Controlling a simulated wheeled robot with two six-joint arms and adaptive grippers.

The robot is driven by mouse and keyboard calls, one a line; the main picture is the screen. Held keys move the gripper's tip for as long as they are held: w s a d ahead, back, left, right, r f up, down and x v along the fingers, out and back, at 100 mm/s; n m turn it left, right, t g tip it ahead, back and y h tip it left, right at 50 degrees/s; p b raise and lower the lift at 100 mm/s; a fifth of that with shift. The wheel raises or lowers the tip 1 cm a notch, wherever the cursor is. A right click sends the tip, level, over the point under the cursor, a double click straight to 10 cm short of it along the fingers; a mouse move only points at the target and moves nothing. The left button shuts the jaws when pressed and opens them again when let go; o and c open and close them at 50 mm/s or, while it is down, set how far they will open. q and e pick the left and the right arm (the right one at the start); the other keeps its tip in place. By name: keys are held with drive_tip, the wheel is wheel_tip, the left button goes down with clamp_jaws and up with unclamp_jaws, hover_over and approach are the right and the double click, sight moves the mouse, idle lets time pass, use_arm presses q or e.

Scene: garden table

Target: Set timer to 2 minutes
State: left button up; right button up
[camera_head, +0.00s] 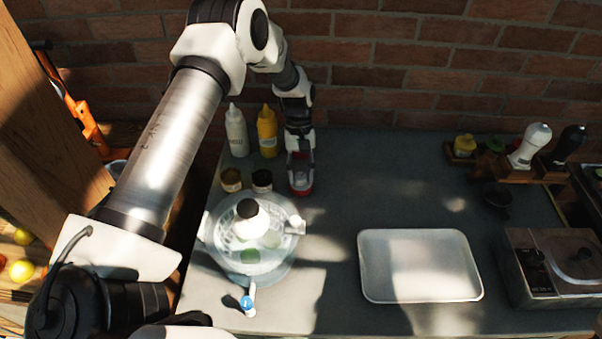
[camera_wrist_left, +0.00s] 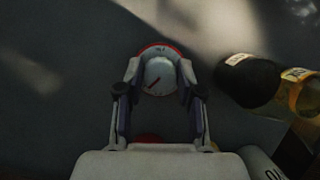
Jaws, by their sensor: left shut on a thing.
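The timer (camera_head: 301,188) stands on the grey table near the back wall, a small red-based thing with a pale dial. In the left wrist view the timer dial (camera_wrist_left: 160,77) is round and white with a red mark pointing to its lower left, and a red rim shows behind it. My left gripper (camera_head: 301,163) reaches down from above, with its fingers on both sides of the dial. It is shut on the dial, as the left wrist view also shows. The dial's numbers are too small and dark to read. My right gripper is not in view.
Two jars (camera_head: 262,181), a white bottle (camera_head: 236,132) and a yellow bottle (camera_head: 267,132) stand left of the timer. A clear salad spinner (camera_head: 268,262) is in front. A metal tray (camera_head: 420,290) lies right of centre. The table between the timer and the right-hand condiments is clear.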

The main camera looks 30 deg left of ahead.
use_arm(q)
drive_tip(key=shift+w+r, duration=0.1)
drive_tip(key=shift+w, duration=0.1)
drive_tip(key=o, duration=0.9)
drive_tip(key=shift+a, duration=0.1)
drive_tip(key=shift+o, duration=1.3)
drive_tip(key=shift+a, duration=0.1)
drive_tip(key=v, duration=1.1)
drive_tip(key=shift+w+r, duration=0.2)
drive_tip(key=shift+r, duration=0.1)
drive_tip(key=shift+a, duration=0.2)
